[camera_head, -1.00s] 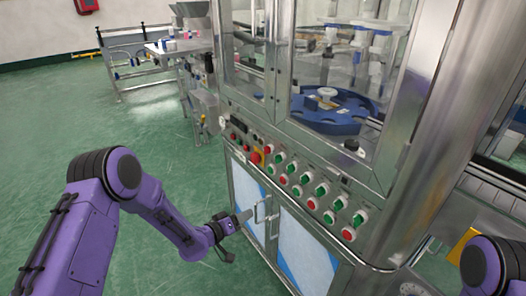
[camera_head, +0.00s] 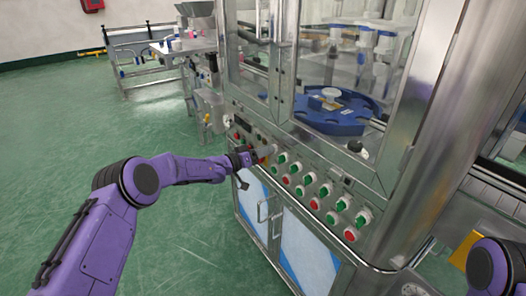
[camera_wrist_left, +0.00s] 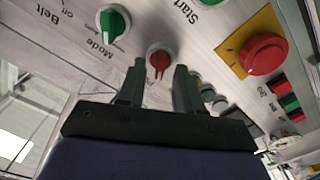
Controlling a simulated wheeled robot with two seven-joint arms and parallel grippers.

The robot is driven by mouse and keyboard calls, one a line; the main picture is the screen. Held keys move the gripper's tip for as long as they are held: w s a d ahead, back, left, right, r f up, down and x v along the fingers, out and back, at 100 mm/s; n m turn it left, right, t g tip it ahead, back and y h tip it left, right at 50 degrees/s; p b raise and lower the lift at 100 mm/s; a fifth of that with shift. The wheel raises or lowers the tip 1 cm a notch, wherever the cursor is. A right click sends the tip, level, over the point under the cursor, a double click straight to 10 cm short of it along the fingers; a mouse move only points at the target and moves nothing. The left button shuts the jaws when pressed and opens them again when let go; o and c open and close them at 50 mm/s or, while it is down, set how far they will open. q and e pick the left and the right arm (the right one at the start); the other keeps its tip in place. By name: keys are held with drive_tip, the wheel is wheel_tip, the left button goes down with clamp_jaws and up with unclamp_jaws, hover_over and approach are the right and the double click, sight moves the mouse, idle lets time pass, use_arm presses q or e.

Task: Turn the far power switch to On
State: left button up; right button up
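The machine's control panel (camera_head: 300,178) carries several green and red knobs and buttons. My left gripper (camera_head: 268,150) is at its far end and hides some controls there. In the left wrist view my left gripper (camera_wrist_left: 160,72) is open, its two fingers pointing at the panel. A red rotary switch (camera_wrist_left: 159,59) on a pale round base shows between and just beyond the fingertips. Its own label is hidden or unreadable, so I cannot confirm it is the power switch. Whether the fingers touch it is unclear. My right gripper is out of view.
A green knob (camera_wrist_left: 113,22) near the labels Mode and Belt is beside the red switch. A red emergency button on a yellow plate (camera_wrist_left: 236,56) is at the right. Cabinet doors with handles (camera_head: 262,211) lie below the panel. Green floor (camera_head: 90,125) is clear at left.

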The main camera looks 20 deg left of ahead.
use_arm(q)
clamp_jaws()
drive_tip(key=shift+s+d+m+b, duration=0.1)
drive_tip(key=shift+d+m+b, duration=0.05)
drive_tip(key=shift+m+b, duration=2.55)
drive_tip(key=shift+s+d+m+b, duration=0.1)
drive_tip(key=shift+m+b, duration=1.85)
drive_tip(key=shift+m, duration=1.35)
unclamp_jaws()
